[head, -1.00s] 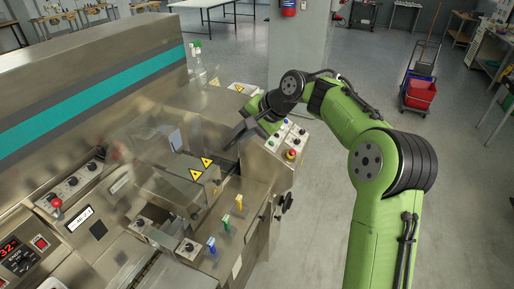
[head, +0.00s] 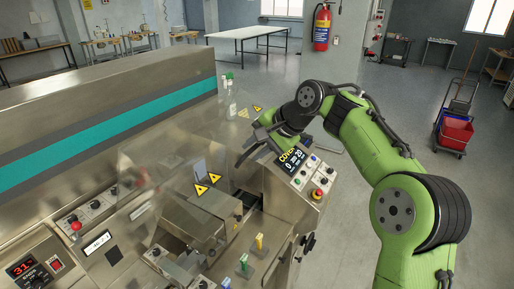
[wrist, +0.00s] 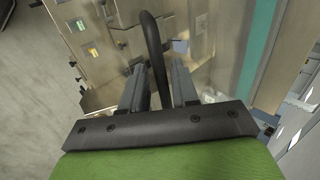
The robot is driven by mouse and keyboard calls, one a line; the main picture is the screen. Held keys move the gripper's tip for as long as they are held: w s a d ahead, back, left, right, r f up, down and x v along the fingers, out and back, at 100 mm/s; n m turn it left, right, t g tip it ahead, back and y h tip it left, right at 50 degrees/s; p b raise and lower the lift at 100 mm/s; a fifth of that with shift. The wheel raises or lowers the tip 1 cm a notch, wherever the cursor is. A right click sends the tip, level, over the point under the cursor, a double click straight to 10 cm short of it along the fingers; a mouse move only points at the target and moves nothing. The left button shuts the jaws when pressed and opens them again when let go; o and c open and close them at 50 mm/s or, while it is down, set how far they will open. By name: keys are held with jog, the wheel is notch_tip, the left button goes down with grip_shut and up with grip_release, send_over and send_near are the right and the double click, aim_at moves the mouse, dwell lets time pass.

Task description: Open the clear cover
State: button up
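The clear cover (head: 150,180) is a see-through panel over the wrapper's middle in the head view. Its edges are faint, and it looks down over the machine parts. My gripper (head: 245,150) is at the cover's right side, beside the control box. In the wrist view a black curved bar (wrist: 152,35), which looks like a handle, passes between the two fingers of my gripper (wrist: 160,72). The fingers stand apart on either side of the bar, with a gap showing on the right. I cannot tell whether either finger touches the bar.
A control box (head: 306,175) with a display reading COVER stands right of my gripper. Clear bottles (head: 231,100) stand behind it. Yellow and green small blocks (head: 259,242) stand at the front. A red bucket cart (head: 455,130) is on the open floor at right.

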jog(key=v, duration=1.5)
jog(key=shift+s+d+r, duration=0.2)
jog(key=shift+d, duration=0.05)
jog(key=shift+o, duration=0.5)
